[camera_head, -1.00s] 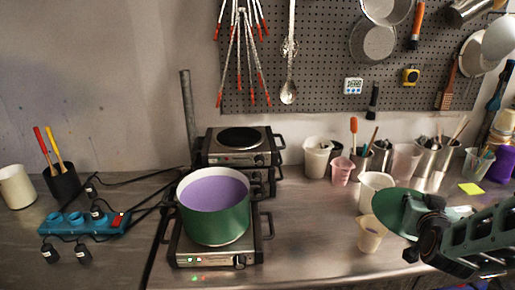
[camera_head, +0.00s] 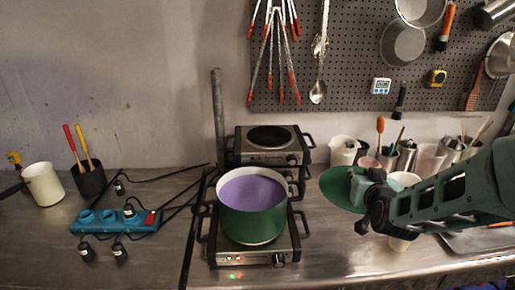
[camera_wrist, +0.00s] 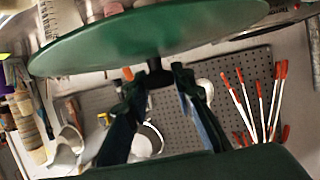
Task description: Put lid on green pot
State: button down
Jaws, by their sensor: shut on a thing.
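The green pot (camera_head: 252,222) stands on the front hot plate (camera_head: 226,256), open at the top, with purple liquid (camera_head: 252,190) inside. The green round lid (camera_head: 340,187) is right of the pot and apart from it, seen as a disc in the head view. In the wrist view the lid (camera_wrist: 150,38) spans the top, with its dark knob between the fingers. My gripper (camera_wrist: 155,80) is shut on the lid by this knob. In the head view my gripper (camera_head: 366,190) comes from the right, and its fingertips are hidden there.
A second hot plate (camera_head: 268,138) stands behind the pot. Cups and tool containers (camera_head: 344,150) line the wall at right. A blue power strip (camera_head: 115,219) with cables lies left, near a white mug (camera_head: 43,182). A vertical metal post (camera_head: 218,115) rises behind the pot.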

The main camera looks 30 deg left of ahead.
jog(key=s+a+r+n+g+y+p, duration=0.1)
jog(key=s+a+r+n+y, duration=0.15)
jog(key=a, duration=0.65)
jog(key=s+a+r+n+g+y+p, duration=0.1)
jog(key=s+a, duration=0.3)
jog(key=a, duration=0.6)
jog(key=s+a+r+n+g+y+p, duration=0.1)
jog(key=s+a+r+n+y, duration=0.15)
jog(key=a, duration=0.65)
notch_tip(320, 180, down, 7)
jog(key=b, duration=0.2)
jog(key=shift+r+b, duration=0.2)
jog(key=shift+b, duration=0.2)
jog(key=shift+s+f+b, duration=0.15)
jog(key=shift+f+b, duration=0.1)
jog(key=shift+b, duration=0.85)
jog(key=shift+f+b, duration=0.55)
jog(key=shift+b, duration=0.3)
jog(key=c, duration=1.6)
grip_release()
jog(key=shift+f, duration=0.1)
